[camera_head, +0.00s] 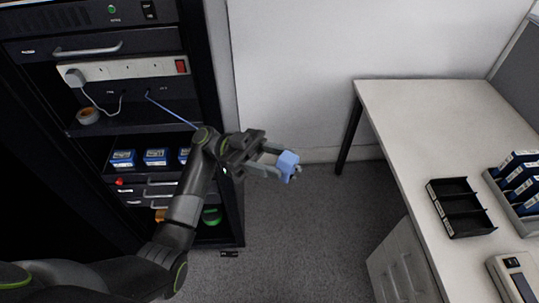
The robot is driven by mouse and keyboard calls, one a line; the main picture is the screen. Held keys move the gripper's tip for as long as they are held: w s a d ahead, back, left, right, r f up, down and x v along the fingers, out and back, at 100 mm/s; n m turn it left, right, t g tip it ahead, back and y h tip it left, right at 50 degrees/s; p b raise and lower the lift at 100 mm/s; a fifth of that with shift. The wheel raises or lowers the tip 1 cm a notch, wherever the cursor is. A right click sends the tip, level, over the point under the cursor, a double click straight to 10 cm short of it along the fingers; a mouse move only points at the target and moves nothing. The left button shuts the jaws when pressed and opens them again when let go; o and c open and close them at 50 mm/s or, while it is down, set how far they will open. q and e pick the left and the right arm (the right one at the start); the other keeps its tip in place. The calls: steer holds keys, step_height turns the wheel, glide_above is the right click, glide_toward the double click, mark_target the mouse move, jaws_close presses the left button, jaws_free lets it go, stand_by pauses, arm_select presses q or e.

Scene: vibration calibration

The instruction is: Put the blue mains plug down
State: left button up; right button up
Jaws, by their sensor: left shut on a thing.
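The blue mains plug (288,163) is in the fingers of my left gripper (277,165), which is shut on it. The plug is held in the air above the grey carpet, between the rack and the desk. A blue cable (172,112) runs from the rack towards my left arm, and the arm hides where it goes from there. My right gripper is not in view.
The black rack (225,150) at left holds a white power strip (120,69) with a white plug, a tape roll (88,116) and blue boxes (155,157). The white desk (420,130) at right bears a black tray (460,206). Its near left surface is clear.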

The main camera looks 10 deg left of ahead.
arm_select(q)
steer(key=shift+d+f+g, duration=0.1)
steer(key=shift+d+g, duration=0.05)
steer(key=shift+g, duration=0.15)
steer(key=s+a+f+n+t+y, duration=0.1)
steer(key=a+n+t+y, duration=0.3)
steer(key=t, duration=1)
steer(key=s+a+f+n+t+y, duration=0.1)
steer(key=a+n+t+y, duration=0.4)
steer(key=a+n+t, duration=0.5)
steer(key=s+n+t, duration=0.1)
steer(key=n+t, duration=0.2)
steer(key=shift+a+t, duration=0.4)
